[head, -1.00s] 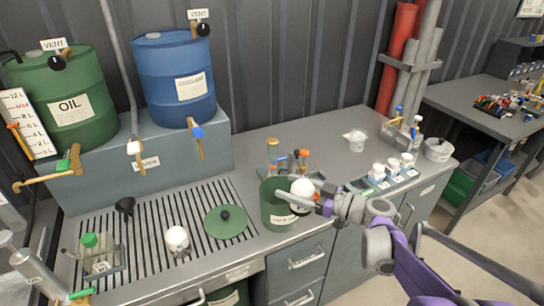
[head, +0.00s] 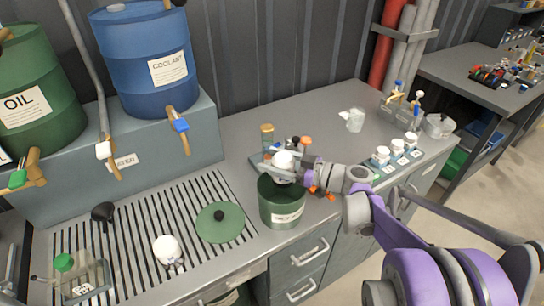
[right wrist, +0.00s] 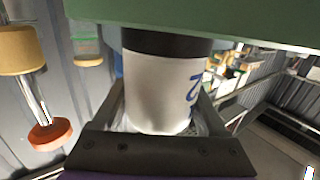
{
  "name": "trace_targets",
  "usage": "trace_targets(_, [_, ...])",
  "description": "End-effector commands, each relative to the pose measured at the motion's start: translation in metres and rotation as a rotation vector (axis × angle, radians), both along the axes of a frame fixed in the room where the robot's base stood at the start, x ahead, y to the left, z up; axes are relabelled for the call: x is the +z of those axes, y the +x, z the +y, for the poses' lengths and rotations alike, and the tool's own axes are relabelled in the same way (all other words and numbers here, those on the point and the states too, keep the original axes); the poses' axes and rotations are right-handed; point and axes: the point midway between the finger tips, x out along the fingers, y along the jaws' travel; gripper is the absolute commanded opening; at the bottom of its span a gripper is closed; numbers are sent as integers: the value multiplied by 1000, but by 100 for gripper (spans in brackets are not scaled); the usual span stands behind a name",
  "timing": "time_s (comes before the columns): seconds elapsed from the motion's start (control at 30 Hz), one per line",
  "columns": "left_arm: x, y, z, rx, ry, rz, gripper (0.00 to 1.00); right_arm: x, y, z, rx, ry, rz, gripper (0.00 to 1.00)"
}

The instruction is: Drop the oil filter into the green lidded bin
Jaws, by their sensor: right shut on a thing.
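The green bin (head: 283,213) stands upright and open on the bench top, near its front edge. Its green lid (head: 220,223) with a black knob lies flat to the left of it. My right gripper (head: 286,172) is shut on the white oil filter (head: 283,159) and holds it over the bin's mouth. In the right wrist view the filter (right wrist: 160,85), with a black band and blue marking, sits between the fingers. A green surface (right wrist: 200,20) lies close beyond its black end. My left gripper is not in view.
Another white canister (head: 166,249) stands on the slotted drain grate, near a black funnel (head: 103,212). Several tools stand in a tray (head: 262,163) just behind the bin. White cups (head: 397,147) stand to the right.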

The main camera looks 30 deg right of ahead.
Motion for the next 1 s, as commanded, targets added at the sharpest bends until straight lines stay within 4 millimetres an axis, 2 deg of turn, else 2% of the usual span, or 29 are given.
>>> trace_targets(0.03, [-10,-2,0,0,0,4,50,-11,0,0,0,0,1,3])
trace_targets(0.2, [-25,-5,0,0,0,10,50,-30,0,0,0,0,1,3])
trace_targets(0.57, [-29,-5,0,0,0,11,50,-33,0,0,0,1,0,3])
trace_targets(0.6, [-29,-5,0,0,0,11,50,-33,0,0,0,1,0,81])
trace_targets(0.7, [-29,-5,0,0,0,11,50,-33,0,0,0,1,0,99])
trace_targets(1.0, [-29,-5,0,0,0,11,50,-34,-2,-2,-1,0,0,100])
